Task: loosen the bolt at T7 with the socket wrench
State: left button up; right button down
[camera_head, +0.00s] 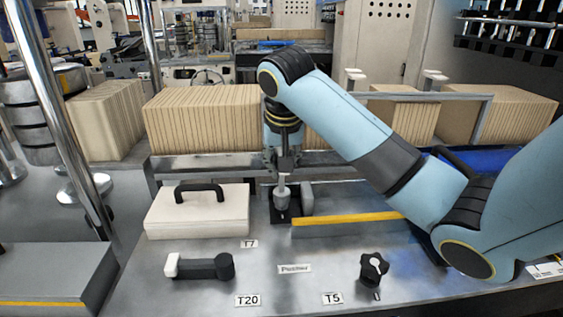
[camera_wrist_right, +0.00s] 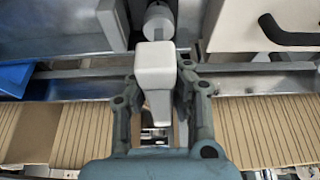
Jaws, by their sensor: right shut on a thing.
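My right gripper (camera_head: 284,168) points down behind the T7 label (camera_head: 249,244). In the right wrist view its fingers (camera_wrist_right: 160,105) are shut on a pale tapered piece (camera_wrist_right: 155,68) with a squared head. In the head view this pale piece (camera_head: 282,190) stands over a small black base (camera_head: 284,212). I cannot tell whether it is the socket wrench. A grey cylinder (camera_wrist_right: 158,22) shows close to it in the wrist view. The bolt at T7 cannot be made out clearly. My left gripper is not in view.
A white case (camera_head: 197,212) with a black handle lies left of the gripper. A dark bar with a white end (camera_head: 200,266) lies near T20, and a black knob (camera_head: 373,268) stands near T5. A yellow-edged ledge (camera_head: 350,220) is at right; kraft stacks (camera_head: 205,118) stand behind.

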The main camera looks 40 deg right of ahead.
jog(key=shift+f, duration=0.6)
dwell(1.5)
jog(key=shift+n+y, duration=0.4)
jog(key=shift+n, duration=0.8)
jog(key=shift+t, duration=0.3)
jog(key=shift+w+a+n+y, duration=0.1)
jog(key=shift+n+y, duration=0.2)
jog(key=shift+n, duration=0.9)
jog(key=shift+n+t+y, duration=0.3)
jog(key=shift+n+y, duration=0.6)
jog(key=shift+n, duration=1.4)
